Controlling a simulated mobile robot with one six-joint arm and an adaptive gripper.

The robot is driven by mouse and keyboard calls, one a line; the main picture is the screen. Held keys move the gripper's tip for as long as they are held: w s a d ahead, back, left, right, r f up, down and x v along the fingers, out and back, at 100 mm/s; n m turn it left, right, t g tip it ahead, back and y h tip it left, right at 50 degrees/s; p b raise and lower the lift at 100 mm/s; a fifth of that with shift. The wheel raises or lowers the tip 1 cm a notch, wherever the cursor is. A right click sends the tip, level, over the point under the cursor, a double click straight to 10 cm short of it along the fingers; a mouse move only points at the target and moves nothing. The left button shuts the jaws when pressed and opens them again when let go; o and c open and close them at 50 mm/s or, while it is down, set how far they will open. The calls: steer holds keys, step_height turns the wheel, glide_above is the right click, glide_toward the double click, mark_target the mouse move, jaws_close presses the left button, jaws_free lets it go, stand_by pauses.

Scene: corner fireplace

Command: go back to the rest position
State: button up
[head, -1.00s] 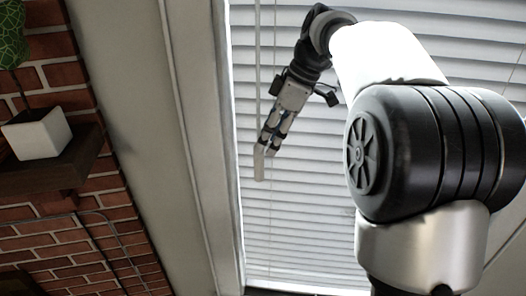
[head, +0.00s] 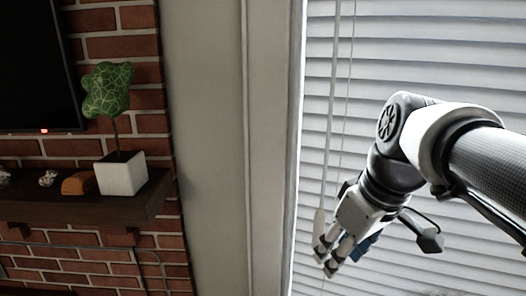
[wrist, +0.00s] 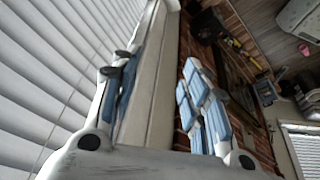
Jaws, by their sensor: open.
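My gripper (head: 326,259) is at the right of the head view, in front of the white window blinds (head: 440,60), with its fingers pointing down and slightly left. It looks empty. In the wrist view my gripper (wrist: 160,92) shows two fingers with blue pads standing well apart, with nothing between them but the pale wall strip (wrist: 154,105) beyond. Whether the fingers touch the blinds or their cord (head: 329,150) cannot be told.
A brick wall (head: 108,47) at the left carries a dark shelf (head: 75,211) with a white potted plant (head: 122,176) and an orange-brown object (head: 78,184). A dark screen (head: 35,65) hangs above. The pale wall strip lies between bricks and window.

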steer(key=s+f+m+t+h, duration=0.2)
steer(key=s+f+m, duration=0.4)
steer(key=s+f, duration=0.5)
steer(key=s+f+b, duration=0.2)
steer(key=f+b, duration=0.9)
steer(key=f, duration=0.1)
steer(key=s+f+g+b, duration=0.1)
steer(key=s+f+b, duration=0.1)
steer(key=f+b, duration=0.9)
steer(key=shift+f+b, duration=0.4)
steer(key=shift+b, duration=0.15)
steer(key=shift+s+d, duration=0.1)
steer(key=shift+c, duration=0.2)
